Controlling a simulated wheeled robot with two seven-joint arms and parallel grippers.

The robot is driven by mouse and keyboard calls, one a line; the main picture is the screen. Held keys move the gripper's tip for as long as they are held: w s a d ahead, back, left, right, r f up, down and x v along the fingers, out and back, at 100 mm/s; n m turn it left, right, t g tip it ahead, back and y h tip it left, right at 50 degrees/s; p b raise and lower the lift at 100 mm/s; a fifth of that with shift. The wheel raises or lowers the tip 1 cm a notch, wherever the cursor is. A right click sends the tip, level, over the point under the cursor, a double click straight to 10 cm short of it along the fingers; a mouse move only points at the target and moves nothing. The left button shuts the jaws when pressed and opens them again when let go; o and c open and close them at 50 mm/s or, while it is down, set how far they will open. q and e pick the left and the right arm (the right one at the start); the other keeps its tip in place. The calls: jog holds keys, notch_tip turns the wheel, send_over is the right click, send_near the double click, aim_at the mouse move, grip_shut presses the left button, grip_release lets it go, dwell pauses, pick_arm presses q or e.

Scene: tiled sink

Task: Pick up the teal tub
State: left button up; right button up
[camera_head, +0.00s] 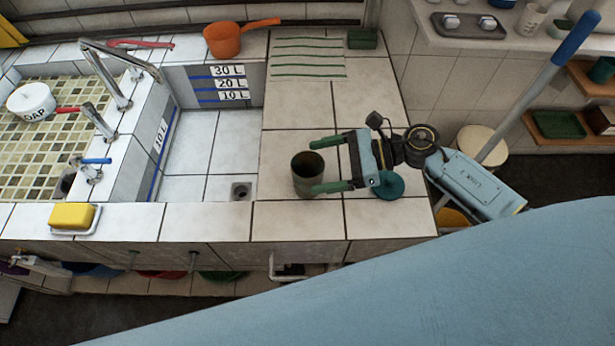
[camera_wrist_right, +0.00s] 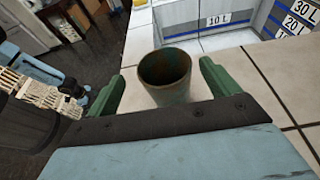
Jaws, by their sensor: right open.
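The tub (camera_head: 308,174), a dull grey-teal open cylinder with a dark inside, stands upright on the white tiled counter right of the basin. In the right wrist view the tub (camera_wrist_right: 166,80) stands between the two green fingers. My right gripper (camera_head: 318,165) comes in from the right and is open. Its fingertips reach to either side of the tub, and gaps show beside it in the wrist view (camera_wrist_right: 163,71). A round teal lid-like piece (camera_head: 391,186) lies partly hidden beside my right gripper's palm. My left gripper is not in view.
The basin (camera_head: 190,140) with litre marks lies left of the tub. An orange pot (camera_head: 226,42) stands at the back, and a yellow sponge (camera_head: 72,215) lies at the front left. My blue arm link covers the lower right.

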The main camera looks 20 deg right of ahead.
aim_at(300, 167)
jog(key=shift+p+x, duration=0.3)
jog(key=shift+x, duration=0.7)
jog(key=shift+w+a+f, duration=0.15)
jog(key=shift+w+a, duration=0.15)
jog(key=shift+a, duration=0.25)
jog(key=shift+w+a+f, duration=0.1)
jog(key=shift+w+a, duration=0.25)
jog(key=shift+a, duration=0.25)
jog(key=shift+a+f, duration=0.1)
jog(key=shift+a, duration=0.2)
jog(key=shift+f, duration=0.1)
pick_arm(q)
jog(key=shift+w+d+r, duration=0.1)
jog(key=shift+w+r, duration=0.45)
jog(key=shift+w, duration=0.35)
pick_arm(e)
jog(key=c, duration=1.5)
